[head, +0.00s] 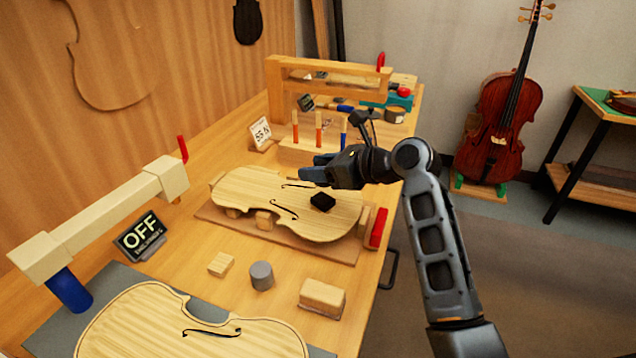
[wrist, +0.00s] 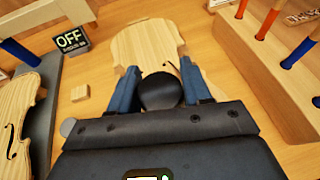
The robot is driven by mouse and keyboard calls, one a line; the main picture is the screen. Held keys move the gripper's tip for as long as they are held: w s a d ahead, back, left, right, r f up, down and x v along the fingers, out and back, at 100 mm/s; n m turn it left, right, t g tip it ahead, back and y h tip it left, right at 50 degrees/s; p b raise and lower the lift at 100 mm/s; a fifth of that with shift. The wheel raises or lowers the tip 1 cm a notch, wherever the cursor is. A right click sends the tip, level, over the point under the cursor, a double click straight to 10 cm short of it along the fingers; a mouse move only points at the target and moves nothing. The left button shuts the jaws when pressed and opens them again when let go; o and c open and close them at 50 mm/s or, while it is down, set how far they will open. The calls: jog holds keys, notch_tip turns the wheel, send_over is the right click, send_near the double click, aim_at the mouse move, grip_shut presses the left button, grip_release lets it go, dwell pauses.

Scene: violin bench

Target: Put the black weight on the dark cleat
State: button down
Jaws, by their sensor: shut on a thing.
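The black weight (wrist: 160,92) shows in the wrist view as a dark rounded shape between the two blue fingers of my gripper (wrist: 162,84). In the head view, my gripper (head: 318,166) reaches in from the right, above the pale violin plate (head: 245,190). I cannot make out the weight clearly there. The dark cleat (head: 322,202) appears as a small, nearly black block on the right part of that plate, just below my gripper in the picture. The cleat cannot be seen in the wrist view. The gap between gripper and cleat is hard to judge.
A pale small block (head: 221,265), a grey cylinder (head: 261,275) and a wooden block (head: 322,297) stand on the bench in front. A rack with coloured-handled tools (head: 310,150) stands behind the plate. An OFF sign (head: 140,236) and a clamp beam (head: 100,212) are at left.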

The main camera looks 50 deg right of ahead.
aim_at(328, 184)
jog(key=shift+a+f, duration=0.15)
jog(key=shift+f, duration=1.8)
jog(key=shift+f, duration=0.15)
jog(key=shift+c, duration=2.4)
grip_release()
jog(key=v, duration=1.2)
